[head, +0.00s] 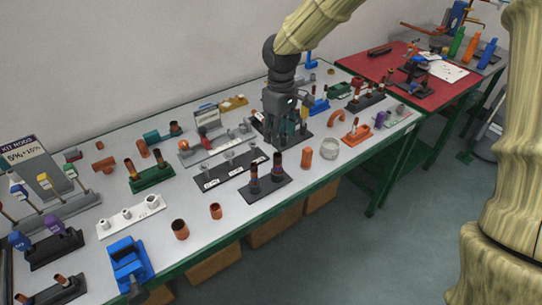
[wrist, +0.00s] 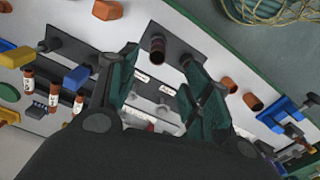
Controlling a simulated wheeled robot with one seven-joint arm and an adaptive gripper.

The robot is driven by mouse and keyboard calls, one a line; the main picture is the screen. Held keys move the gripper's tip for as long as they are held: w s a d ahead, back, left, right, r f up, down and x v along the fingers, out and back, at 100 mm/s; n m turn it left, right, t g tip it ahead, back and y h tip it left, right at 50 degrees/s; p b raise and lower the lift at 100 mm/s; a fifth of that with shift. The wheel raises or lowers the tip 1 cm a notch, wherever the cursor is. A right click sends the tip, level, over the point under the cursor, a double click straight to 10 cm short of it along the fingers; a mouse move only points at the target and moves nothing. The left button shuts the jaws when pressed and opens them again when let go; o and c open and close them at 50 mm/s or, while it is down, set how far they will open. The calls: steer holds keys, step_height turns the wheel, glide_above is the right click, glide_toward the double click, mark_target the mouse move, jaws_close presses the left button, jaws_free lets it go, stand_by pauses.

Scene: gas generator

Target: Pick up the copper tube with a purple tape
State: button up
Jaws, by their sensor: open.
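Two upright copper tubes with purple tape stand in a black holder (head: 262,190) at the front middle of the table in the head view, a left one (head: 254,179) and a right one (head: 278,164). My gripper (head: 286,141) is open and points down, behind and above this holder, apart from both tubes. In the wrist view, one tube (wrist: 157,48) shows beyond the gap between the open fingers of my gripper (wrist: 160,75). The other tube (wrist: 186,60) is by the right fingertip. The purple tape is hard to make out there. Nothing is held.
A dark labelled rack (head: 229,170) lies just behind the holder. A copper fitting (head: 306,158) and a clear ring-shaped dish (head: 329,148) stand to its right. Copper cups (head: 180,229) and a blue vise (head: 128,262) are to the front left. A red table (head: 408,93) adjoins behind.

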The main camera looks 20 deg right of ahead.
mark_target(278, 154)
steer(key=shift+w+f, duration=0.2)
steer(key=shift+w, duration=0.1)
steer(key=shift+d+f, duration=0.15)
steer(key=shift+f, duration=0.1)
steer(key=shift+s+f, duration=0.1)
steer(key=shift+f, duration=0.25)
steer(key=f, duration=0.3)
steer(key=shift+w+a+f+p, duration=0.2)
steer(key=shift+a+p, duration=0.1)
steer(key=shift+p, duration=0.05)
steer(key=shift+s+f+p, duration=0.15)
steer(key=shift+f+p, duration=0.15)
steer(key=shift+f, duration=0.65)
steer(key=shift+w+f+p, duration=0.2)
steer(key=shift+f+p, duration=0.2)
steer(key=shift+f, duration=1.5)
jaws_close()
